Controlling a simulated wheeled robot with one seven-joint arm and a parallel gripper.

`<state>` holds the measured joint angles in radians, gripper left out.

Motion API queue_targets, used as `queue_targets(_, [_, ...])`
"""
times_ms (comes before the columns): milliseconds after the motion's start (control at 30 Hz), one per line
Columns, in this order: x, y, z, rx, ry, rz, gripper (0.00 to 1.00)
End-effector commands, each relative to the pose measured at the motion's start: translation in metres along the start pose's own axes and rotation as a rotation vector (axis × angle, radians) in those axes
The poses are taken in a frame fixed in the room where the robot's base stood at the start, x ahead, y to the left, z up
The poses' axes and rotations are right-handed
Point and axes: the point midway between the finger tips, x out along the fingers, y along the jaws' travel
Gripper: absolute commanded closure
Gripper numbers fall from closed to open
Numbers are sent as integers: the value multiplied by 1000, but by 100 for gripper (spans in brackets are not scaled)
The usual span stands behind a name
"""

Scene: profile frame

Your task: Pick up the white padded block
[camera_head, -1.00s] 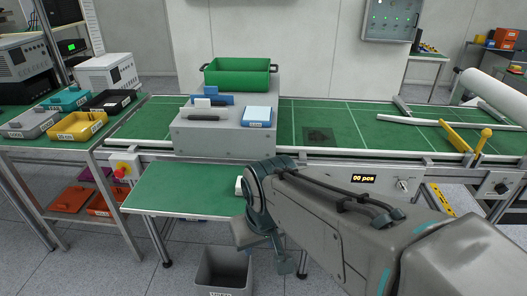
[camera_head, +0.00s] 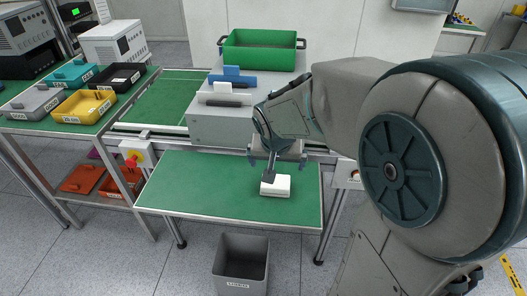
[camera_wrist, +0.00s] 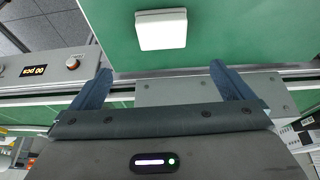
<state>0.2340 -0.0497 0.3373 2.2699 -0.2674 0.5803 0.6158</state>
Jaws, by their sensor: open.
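My gripper (camera_head: 278,163) is above the table at the block's far side, pointing down. Its two blue fingers are spread and empty in the wrist view (camera_wrist: 160,68). A dark part of my gripper covers the block's left corner in the head view. I cannot tell the exact height gap.
A grey box (camera_head: 215,125) stands behind on the conveyor, with a green crate (camera_head: 260,60) beyond it. A grey bin (camera_head: 240,270) is on the floor in front. A side table at left holds trays, including a yellow tray (camera_head: 84,108). The green table's left half is clear.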

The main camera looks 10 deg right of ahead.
Motion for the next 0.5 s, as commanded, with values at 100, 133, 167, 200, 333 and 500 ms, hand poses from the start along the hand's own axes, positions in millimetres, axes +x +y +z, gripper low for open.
queue_targets(100, [13,-4,-3,8,2,-6,0])
queue_targets(133, [17,-4,-3,9,1,-6,0])
queue_targets(167, [22,-4,-3,8,0,-5,0])
queue_targets(200, [30,-5,-2,8,0,-7,0])
queue_targets(333, [56,-6,-1,5,-1,-6,0])
queue_targets(500, [81,-6,-2,5,2,-8,0])
